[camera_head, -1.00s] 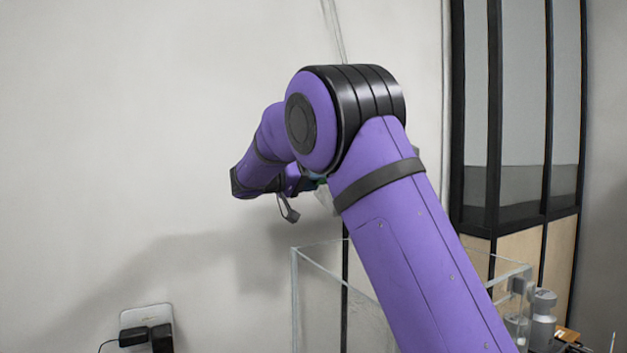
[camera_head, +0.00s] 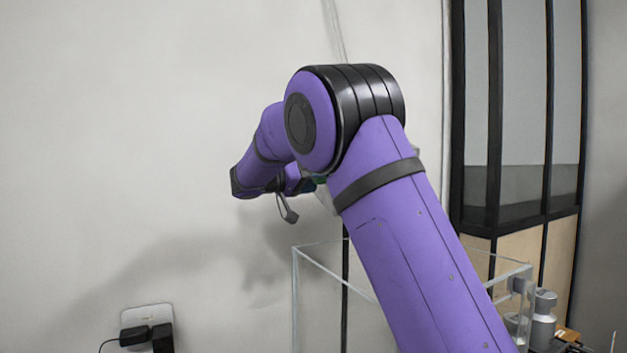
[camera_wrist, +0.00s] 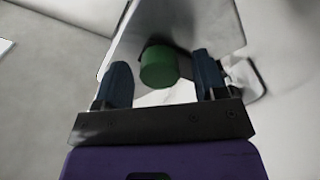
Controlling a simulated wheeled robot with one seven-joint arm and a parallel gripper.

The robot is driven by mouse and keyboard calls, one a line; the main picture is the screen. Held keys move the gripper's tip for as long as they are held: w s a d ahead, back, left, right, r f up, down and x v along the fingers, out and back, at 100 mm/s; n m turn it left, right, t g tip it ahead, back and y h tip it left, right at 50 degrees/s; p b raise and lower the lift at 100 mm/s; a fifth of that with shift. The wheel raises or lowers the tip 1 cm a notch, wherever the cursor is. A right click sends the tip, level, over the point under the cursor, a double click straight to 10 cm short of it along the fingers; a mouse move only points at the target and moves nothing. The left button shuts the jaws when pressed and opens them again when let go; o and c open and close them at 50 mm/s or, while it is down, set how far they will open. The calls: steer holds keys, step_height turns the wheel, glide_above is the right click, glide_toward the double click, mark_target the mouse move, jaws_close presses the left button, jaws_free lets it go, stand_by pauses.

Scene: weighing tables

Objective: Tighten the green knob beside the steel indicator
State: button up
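The green knob (camera_wrist: 159,68) shows in the wrist view, projecting from a dark mount on a light grey plate (camera_wrist: 200,22). My gripper (camera_wrist: 164,80) is open, with one dark blue finger on each side of the knob. I cannot tell how deep the knob sits between the fingertips. In the head view my arm hides the knob and most of my gripper. I cannot make out the steel indicator in either view.
A clear-walled glass case (camera_head: 296,300) stands behind my arm in the head view. A grey bottle-like object (camera_head: 543,320) is at lower right. A dark-framed cabinet (camera_head: 520,120) stands at right.

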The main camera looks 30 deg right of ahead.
steer(key=a, duration=1)
steer(key=shift+a, duration=0.4)
steer(key=s+d+f+n+y, duration=0.3)
steer(key=s+d+y, duration=0.2)
steer(key=s, duration=0.4)
steer(key=s+d+f+n+y, duration=0.2)
steer(key=s+d+y, duration=0.25)
steer(key=s, duration=0.45)
steer(key=s+a+f+n+t+y, duration=0.1)
steer(key=s+a+f+y, duration=0.1)
steer(key=s, duration=0.5)
steer(key=s+a+f+n+t+y, duration=0.2)
steer(key=s+a+f+y, duration=0.1)
steer(key=s, duration=0.5)
steer(key=s+a+f+n+t+y, duration=0.2)
steer(key=s+a+f+y, duration=0.1)
steer(key=s, duration=0.5)
steer(key=shift+a+f, duration=0.4)
steer(key=shift+f, duration=0.3)
steer(key=shift+s+y, duration=0.1)
steer(key=shift+y, duration=0.15)
